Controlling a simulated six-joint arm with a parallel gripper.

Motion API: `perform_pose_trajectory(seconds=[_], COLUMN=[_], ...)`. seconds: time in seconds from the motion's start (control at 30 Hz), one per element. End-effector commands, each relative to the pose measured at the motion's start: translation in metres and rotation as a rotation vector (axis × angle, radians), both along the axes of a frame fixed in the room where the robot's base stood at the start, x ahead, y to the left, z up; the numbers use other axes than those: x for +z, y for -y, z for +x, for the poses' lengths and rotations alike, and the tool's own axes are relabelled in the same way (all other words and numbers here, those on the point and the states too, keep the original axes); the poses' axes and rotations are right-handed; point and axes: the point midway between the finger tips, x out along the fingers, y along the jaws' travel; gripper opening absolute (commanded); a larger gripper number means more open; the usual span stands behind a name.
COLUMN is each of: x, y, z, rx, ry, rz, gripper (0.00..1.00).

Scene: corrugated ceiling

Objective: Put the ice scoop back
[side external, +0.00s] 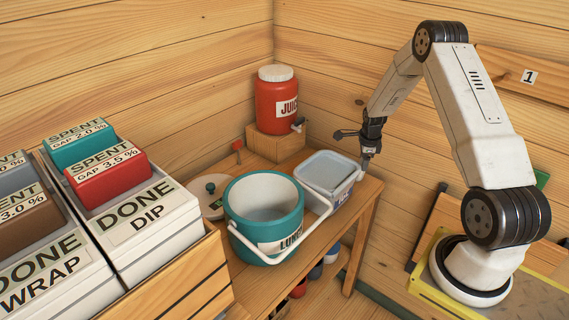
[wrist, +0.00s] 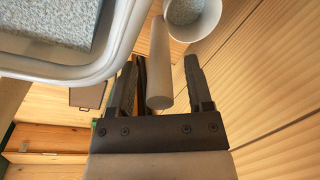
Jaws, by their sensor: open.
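The ice scoop has a pale round cup (wrist: 194,14) with speckled grey-blue inside and a grey handle (wrist: 158,75). In the wrist view the handle lies between the two dark fingers of my gripper (wrist: 160,63), with gaps visible beside it. My gripper is open around the handle. In the side view my gripper (side external: 369,150) points down at the right edge of the white tub (side external: 318,191), and the scoop is too small to make out clearly there. The tub's rim (wrist: 118,55) fills the upper left of the wrist view, with a speckled grey-blue surface inside.
A teal lunch cooler (side external: 250,225) with a white handle stands left of the tub, its lid (side external: 203,202) on the bench beside it. A red juice jug (side external: 272,108) sits on a wooden block behind. Bins marked DONE (side external: 140,225) stand at left. The wooden wall is close on the right.

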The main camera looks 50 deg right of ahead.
Motion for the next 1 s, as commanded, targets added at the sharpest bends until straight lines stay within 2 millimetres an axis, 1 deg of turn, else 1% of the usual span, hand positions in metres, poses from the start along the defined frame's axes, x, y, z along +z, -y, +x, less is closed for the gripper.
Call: perform_pose_trajectory(seconds=[0.17,0.37,0.53,1.0], x=[0.004,0.018,0.036,0.1], y=[0.0,-0.001,-0.004,-0.012], z=[0.0,-0.001,-0.003,-0.009], rx=[0.0,0.0,0.0,0.0], ry=[0.001,0.001,0.002,0.002], rz=[-0.001,-0.002,-0.001,-0.001], gripper=[0.65,0.65,0.65,0.65])
